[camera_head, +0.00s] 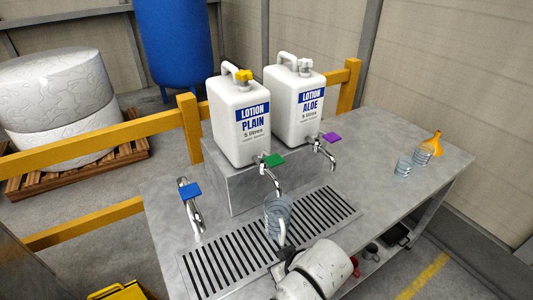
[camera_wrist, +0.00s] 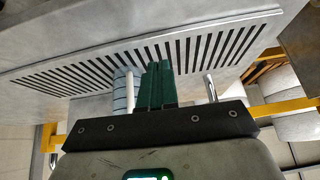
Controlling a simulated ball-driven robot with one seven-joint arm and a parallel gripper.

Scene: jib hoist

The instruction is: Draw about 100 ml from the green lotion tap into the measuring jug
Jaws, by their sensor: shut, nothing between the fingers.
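The white container marked LOTION PLAIN (camera_head: 240,130) stands on a grey block and has a tap with a green lever (camera_head: 273,160). Its metal spout points down toward the clear bluish measuring jug (camera_head: 278,212). The jug stands upright on the drain grille; its fill level and any stream cannot be made out. In the wrist view, the jug (camera_wrist: 122,92) is partly hidden just left of my gripper (camera_wrist: 158,68). The gripper's green fingers are shut together and empty. In the head view, my pale wrist is in front of the jug, and the fingertips cannot be made out.
A LOTION ALOE container (camera_head: 297,105) with a purple-lever tap (camera_head: 330,137) stands to the right. A blue-lever tap (camera_head: 190,192) rises at left. Clear vessels (camera_head: 403,167) and an orange funnel (camera_head: 434,144) stand at right. A yellow rail (camera_head: 90,142) runs behind; the bench's right side is mostly clear.

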